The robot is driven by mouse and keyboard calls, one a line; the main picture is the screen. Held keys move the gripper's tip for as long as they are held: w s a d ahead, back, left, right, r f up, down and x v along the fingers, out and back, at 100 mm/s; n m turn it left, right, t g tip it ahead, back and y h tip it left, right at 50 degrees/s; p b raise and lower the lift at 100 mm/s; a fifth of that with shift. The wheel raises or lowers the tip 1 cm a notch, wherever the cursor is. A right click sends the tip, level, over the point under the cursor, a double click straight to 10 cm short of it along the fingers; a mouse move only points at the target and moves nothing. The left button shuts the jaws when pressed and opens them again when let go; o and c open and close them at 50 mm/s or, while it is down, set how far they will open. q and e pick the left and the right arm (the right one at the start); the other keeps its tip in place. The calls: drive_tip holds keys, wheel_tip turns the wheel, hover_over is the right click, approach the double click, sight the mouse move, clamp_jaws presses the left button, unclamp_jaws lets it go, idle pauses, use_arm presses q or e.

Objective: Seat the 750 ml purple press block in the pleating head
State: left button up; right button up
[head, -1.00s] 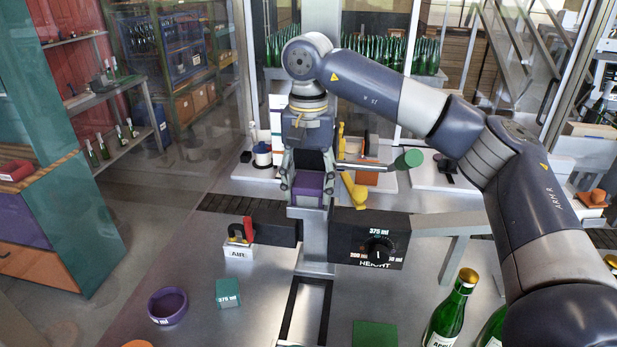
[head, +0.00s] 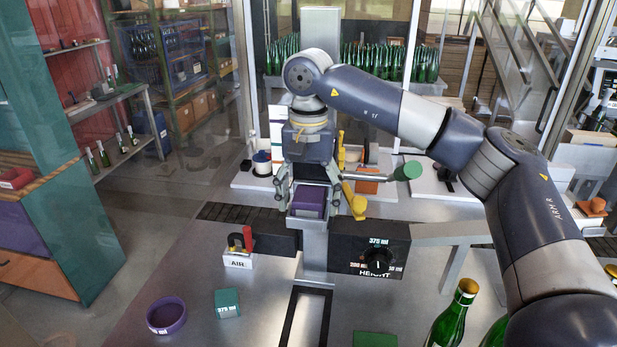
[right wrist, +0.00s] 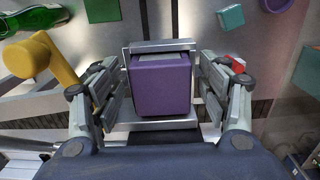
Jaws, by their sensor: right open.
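The purple press block (head: 309,201) sits in the metal holder of the pleating head (head: 314,236), at the centre of the head view. In the right wrist view the purple block (right wrist: 160,88) stands between metal plates at its far and near sides and looks square to them. My right gripper (head: 308,198) is open around the block. In the right wrist view a gap shows between the block and each finger of the right gripper (right wrist: 162,90). The block's underside is hidden, so I cannot tell whether it is fully down. My left gripper is not in view.
A black height box (head: 370,249) with a dial stands right of the holder, and an AIR valve (head: 238,250) with a red lever stands left. A purple ring (head: 166,315), teal block (head: 228,303) and green bottle (head: 453,318) are in front.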

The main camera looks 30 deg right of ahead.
sight(308, 198)
wheel_tip(308, 198, up, 5)
drive_tip(key=shift+f+b, duration=0.1)
drive_tip(key=shift+b, duration=1.15)
wheel_tip(308, 198, up, 7)
drive_tip(key=p, duration=0.1)
